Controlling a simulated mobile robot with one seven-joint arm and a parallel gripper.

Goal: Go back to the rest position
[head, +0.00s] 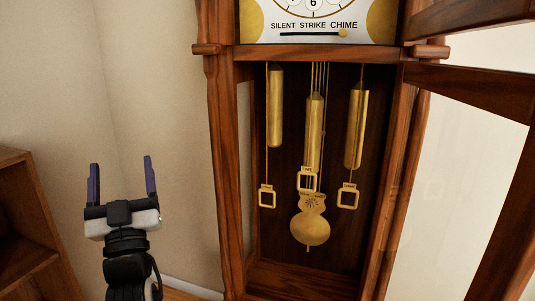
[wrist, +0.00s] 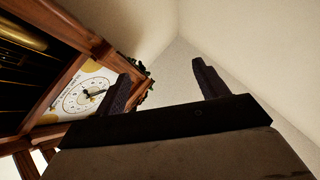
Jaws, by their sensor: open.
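My gripper (head: 122,180) is at the lower left of the head view, to the left of a grandfather clock (head: 225,170) and apart from it. Its two dark fingers point up and stand wide apart with nothing between them. In the wrist view my gripper (wrist: 165,90) is also open and empty, with bare wall beyond the fingers. The clock's white and gold dial (wrist: 85,95) shows behind the left finger in that view.
The clock's door (head: 470,90) stands open at the right. Brass weights (head: 275,108) and a pendulum (head: 310,229) hang inside the case. A wooden shelf unit (head: 20,225) stands at the far left, close to my arm. Plain walls (head: 150,80) meet in a corner behind.

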